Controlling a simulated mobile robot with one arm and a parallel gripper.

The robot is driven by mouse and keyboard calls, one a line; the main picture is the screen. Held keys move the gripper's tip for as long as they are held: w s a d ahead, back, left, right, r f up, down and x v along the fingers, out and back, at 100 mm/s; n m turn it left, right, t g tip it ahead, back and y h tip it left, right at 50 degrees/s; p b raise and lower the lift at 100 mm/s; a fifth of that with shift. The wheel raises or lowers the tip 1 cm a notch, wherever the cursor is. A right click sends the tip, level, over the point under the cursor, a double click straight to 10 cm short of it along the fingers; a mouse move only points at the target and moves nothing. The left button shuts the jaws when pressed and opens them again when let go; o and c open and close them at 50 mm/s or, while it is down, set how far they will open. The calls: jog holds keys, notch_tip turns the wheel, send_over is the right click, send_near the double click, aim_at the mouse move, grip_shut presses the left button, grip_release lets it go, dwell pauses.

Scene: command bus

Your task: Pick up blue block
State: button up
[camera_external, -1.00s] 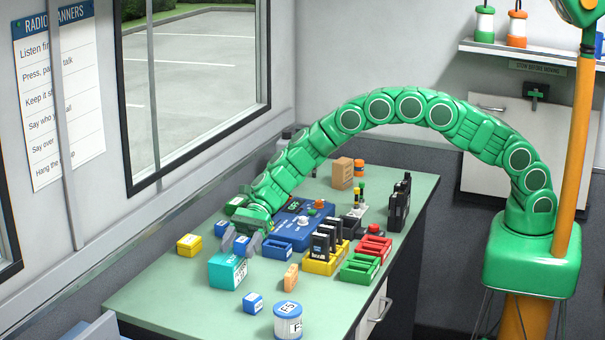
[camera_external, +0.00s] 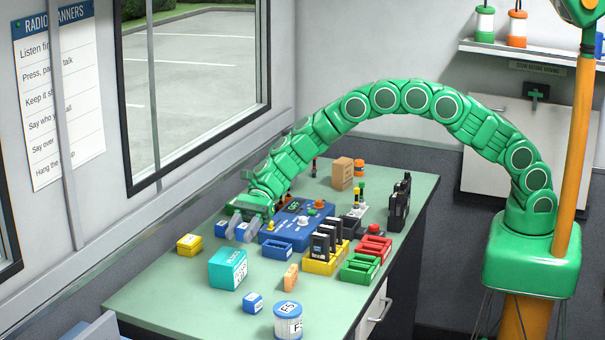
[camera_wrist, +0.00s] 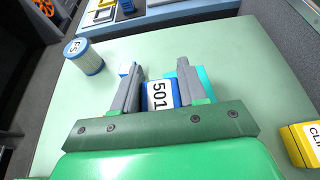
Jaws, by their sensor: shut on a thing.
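My gripper (camera_external: 242,229) is over the table's far left part, just beyond the teal box (camera_external: 228,268). In the wrist view, its two grey fingers (camera_wrist: 159,68) are shut on a blue block (camera_wrist: 159,95) with a white label reading 501. The external view mostly hides this block behind the fingers. Another small blue block with a white label (camera_external: 253,302) stands on the table near the front. It also shows partly behind the left finger in the wrist view (camera_wrist: 125,67).
A blue console (camera_external: 290,225), blue tray (camera_external: 278,248), yellow holder and red and green trays are to the right. A white-blue canister (camera_external: 288,322) stands in front. The front-left tabletop (camera_external: 170,295) is clear.

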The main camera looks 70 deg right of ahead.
jog(key=s+d+r, duration=0.7)
jog(key=s+r, duration=0.2)
jog(key=s, duration=0.2)
send_over(224, 259)
jog(key=s+d, duration=0.2)
jog(key=f, duration=0.6)
jog(key=shift+a+f, duration=0.2)
jog(key=shift+w+a+f, duration=0.4)
jog(key=shift+w+f, duration=0.15)
jog(key=shift+f, duration=0.2)
jog(key=shift+w+a+f, duration=0.35)
jog(key=shift+w+f, duration=0.15)
jog(key=shift+f, duration=0.25)
notch_tip(224, 259, down, 3)
jog(key=shift+f, duration=0.2)
